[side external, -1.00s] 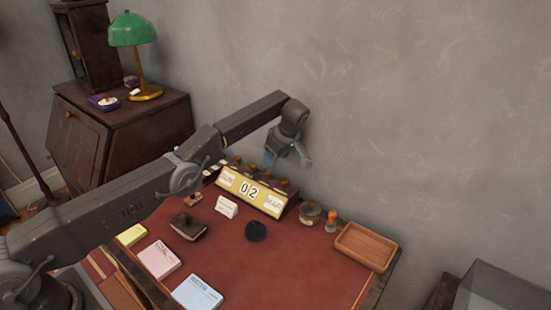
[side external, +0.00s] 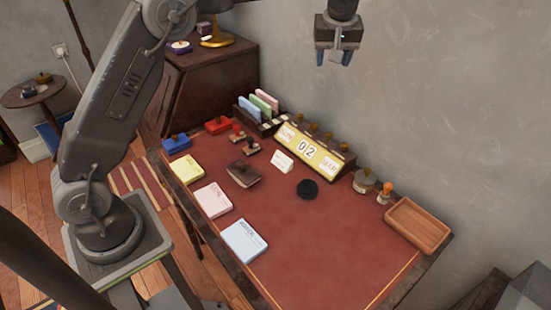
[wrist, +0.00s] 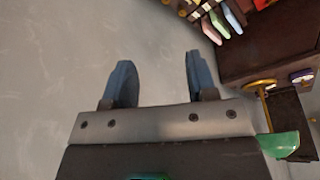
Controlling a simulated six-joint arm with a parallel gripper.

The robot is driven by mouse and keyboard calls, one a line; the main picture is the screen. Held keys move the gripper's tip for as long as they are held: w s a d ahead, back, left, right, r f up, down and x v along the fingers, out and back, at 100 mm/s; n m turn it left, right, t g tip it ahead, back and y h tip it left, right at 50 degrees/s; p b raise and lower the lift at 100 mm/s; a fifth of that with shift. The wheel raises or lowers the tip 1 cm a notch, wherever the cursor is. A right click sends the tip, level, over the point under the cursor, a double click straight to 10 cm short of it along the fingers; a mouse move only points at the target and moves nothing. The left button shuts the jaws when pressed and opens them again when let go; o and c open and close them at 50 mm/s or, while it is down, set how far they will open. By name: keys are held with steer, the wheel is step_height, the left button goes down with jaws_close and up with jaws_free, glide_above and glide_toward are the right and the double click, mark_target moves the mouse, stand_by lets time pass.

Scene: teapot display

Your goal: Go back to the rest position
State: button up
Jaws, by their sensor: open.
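My gripper (side external: 334,56) is high above the back of the red desk (side external: 290,235), near the grey wall, pointing down in the side view. In the wrist view my gripper (wrist: 158,82) shows two blue fingers spread apart with nothing between them. It touches nothing on the desk. The calendar block (side external: 312,150) showing 02 stands upright on the desk, well below it.
Pads in yellow (side external: 186,171), pink (side external: 212,200) and blue (side external: 244,241) lie along the desk's left side. A wooden tray (side external: 418,226) sits at the right. A card rack (side external: 262,108) stands at the back. The desk's front middle is clear.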

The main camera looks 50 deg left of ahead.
steer(key=s+r+m+t+h, duration=0.1)
steer(key=s+r+m, duration=0.2)
steer(key=s, duration=0.7)
steer(key=s+r+m+t+h, duration=0.1)
steer(key=s+r+m, duration=0.2)
steer(key=s, duration=0.7)
steer(key=s+f+m, duration=0.2)
steer(key=s+f, duration=0.1)
steer(key=s, duration=0.5)
steer(key=s+d+f+m+t, duration=0.1)
steer(key=s+f, duration=0.3)
steer(key=s, duration=0.4)
steer(key=shift+d+f+m+h, duration=0.25)
steer(key=shift+d+m+h, duration=0.05)
steer(key=shift+m, duration=0.3)
